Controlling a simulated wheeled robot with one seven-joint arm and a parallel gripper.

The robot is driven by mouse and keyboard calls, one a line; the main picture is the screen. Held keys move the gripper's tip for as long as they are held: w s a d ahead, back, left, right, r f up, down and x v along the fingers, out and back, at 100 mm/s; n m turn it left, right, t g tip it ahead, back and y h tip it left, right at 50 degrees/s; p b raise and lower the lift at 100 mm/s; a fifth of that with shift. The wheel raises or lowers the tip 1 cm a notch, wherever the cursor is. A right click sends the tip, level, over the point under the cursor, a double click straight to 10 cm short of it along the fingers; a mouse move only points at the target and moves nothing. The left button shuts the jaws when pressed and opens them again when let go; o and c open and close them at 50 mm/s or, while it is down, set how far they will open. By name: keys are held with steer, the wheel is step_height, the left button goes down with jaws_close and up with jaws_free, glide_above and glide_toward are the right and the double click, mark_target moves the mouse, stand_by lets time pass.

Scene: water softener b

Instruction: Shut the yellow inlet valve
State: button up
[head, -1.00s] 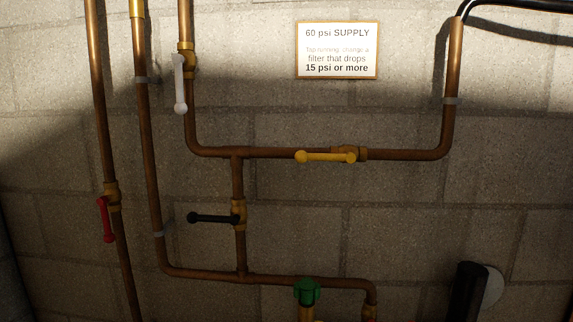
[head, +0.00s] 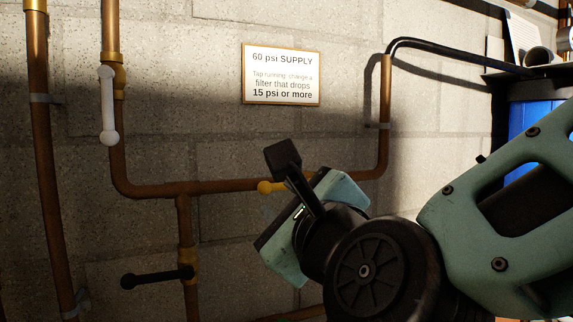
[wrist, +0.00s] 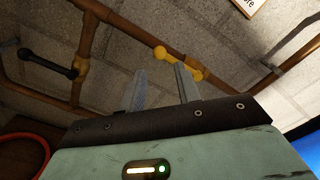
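The yellow inlet valve's handle (head: 267,187) lies along the horizontal copper pipe, its round knob at the left. In the head view my gripper and arm cover its right part. The wrist view shows the handle (wrist: 163,54) parallel to the pipe, just beyond the fingertips. My gripper (wrist: 158,76) is open and empty, its two grey fingers apart and pointing toward the pipe. The right finger overlaps the handle in the picture; I cannot tell whether they touch. The fingertips are hidden in the head view.
A black-handled valve (head: 157,277) is at lower left and a white-handled valve (head: 108,105) at upper left. The supply sign (head: 281,75) hangs above the pipe. A black hose (head: 455,51) and a blue container (head: 522,125) are at right. A red ring (wrist: 25,140) shows at lower left.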

mark_target(266, 192)
steer(key=p+x, duration=0.2)
steer(key=x, duration=0.5)
steer(key=shift+w+f, duration=0.15)
steer(key=c, duration=0.3)
steer(key=shift+c, duration=0.6)
steer(key=shift+f, duration=0.1)
steer(key=shift+d+r+p, duration=0.15)
steer(key=shift+r+p, duration=0.15)
steer(key=shift+r, duration=1.05)
steer(key=shift+c, duration=0.6)
steer(key=shift+d+r, duration=0.1)
